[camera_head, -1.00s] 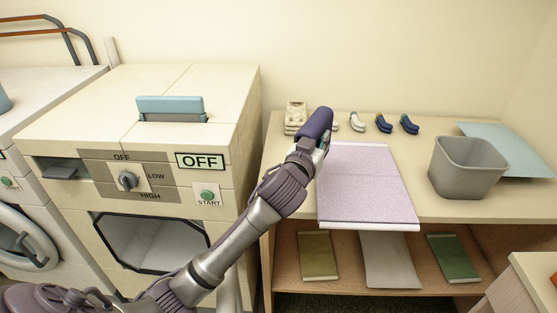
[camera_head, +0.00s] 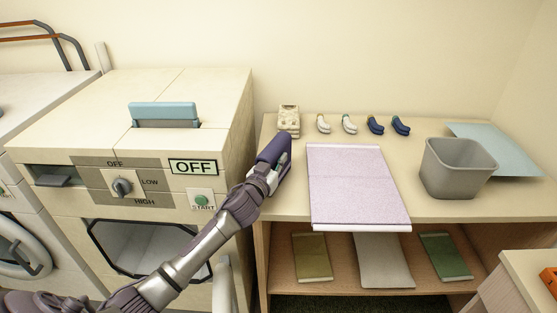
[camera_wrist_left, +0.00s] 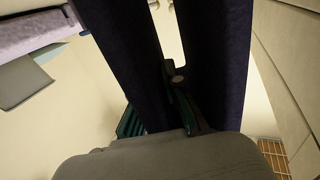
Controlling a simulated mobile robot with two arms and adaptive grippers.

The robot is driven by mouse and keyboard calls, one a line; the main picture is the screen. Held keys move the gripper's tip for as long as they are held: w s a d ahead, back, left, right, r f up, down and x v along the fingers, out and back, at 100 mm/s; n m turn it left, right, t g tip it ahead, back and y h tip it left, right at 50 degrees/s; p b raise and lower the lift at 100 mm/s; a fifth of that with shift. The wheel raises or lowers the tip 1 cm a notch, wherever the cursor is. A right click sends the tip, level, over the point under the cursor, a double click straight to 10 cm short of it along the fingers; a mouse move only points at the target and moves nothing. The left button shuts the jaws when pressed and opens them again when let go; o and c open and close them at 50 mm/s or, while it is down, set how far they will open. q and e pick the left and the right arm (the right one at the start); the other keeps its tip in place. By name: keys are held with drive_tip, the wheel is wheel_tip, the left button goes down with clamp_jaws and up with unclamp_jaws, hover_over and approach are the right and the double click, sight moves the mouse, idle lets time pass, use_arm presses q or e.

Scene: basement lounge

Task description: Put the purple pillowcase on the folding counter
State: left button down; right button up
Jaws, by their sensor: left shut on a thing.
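The folding counter (camera_head: 290,205) is a pale wooden top right of the machines. The gripper and cloth are over its left end, left of a lavender mat (camera_head: 355,190) with white edges. I cannot tell whether the cloth touches the counter. My right gripper is not in view.
A grey bin (camera_head: 455,170) and a pale blue sheet (camera_head: 495,150) are at the counter's right. Several rolled socks (camera_head: 375,126) and a beige stack (camera_head: 288,121) line its back. The shelf below holds folded cloths (camera_head: 312,257). A cream machine (camera_head: 225,125) stands close on the left.

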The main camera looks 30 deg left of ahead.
use_arm(q)
drive_tip(key=c, duration=1.3)
unclamp_jaws()
drive_tip(key=shift+f, duration=0.1)
drive_tip(key=shift+o, duration=0.2)
drive_tip(key=s, duration=0.4)
drive_tip(key=s+b, duration=0.1)
drive_tip(key=s, duration=0.7)
drive_tip(key=shift+d, duration=0.35)
